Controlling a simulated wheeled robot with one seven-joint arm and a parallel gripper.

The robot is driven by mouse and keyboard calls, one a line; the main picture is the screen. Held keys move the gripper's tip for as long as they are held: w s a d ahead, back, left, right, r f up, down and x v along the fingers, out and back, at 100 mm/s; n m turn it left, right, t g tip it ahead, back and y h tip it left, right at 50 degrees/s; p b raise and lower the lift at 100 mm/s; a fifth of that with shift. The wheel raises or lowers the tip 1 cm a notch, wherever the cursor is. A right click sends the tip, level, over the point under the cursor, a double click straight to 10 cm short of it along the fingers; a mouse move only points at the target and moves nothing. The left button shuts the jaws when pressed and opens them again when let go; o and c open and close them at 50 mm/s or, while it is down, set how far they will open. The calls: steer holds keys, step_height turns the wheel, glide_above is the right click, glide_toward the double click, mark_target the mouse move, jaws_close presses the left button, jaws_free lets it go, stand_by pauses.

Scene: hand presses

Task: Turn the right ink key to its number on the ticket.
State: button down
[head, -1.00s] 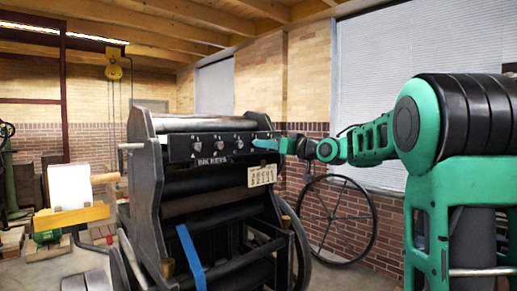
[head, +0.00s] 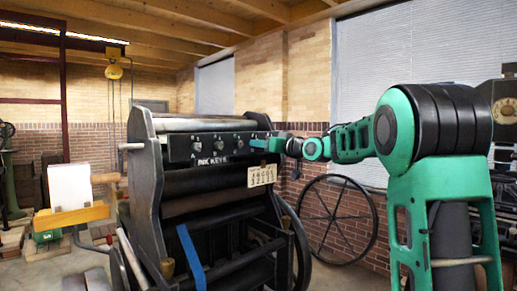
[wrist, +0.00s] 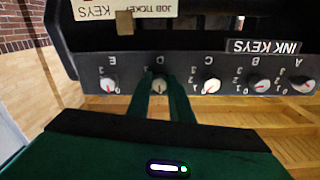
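D's pointer is too small to read. The C knob (wrist: 211,86) and E knob (wrist: 109,86) stand free beside the fingers. In the head view my gripper (head: 258,144) hides D and E. The ticket (head: 262,175) hangs below the panel, its figures too small to read.
The B knob (wrist: 257,84) and A knob (wrist: 299,85) are clear of my gripper. The cream job ticket (wrist: 120,8) is partly cut off in the wrist view. A large spoked wheel (head: 337,218) stands right of the press. A blue strap (head: 191,255) hangs at the front.

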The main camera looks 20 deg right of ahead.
steer(key=shift+m, duration=3.8)
steer(key=shift+d, duration=0.1)
steer(key=c, duration=1.6)
jaws_free()
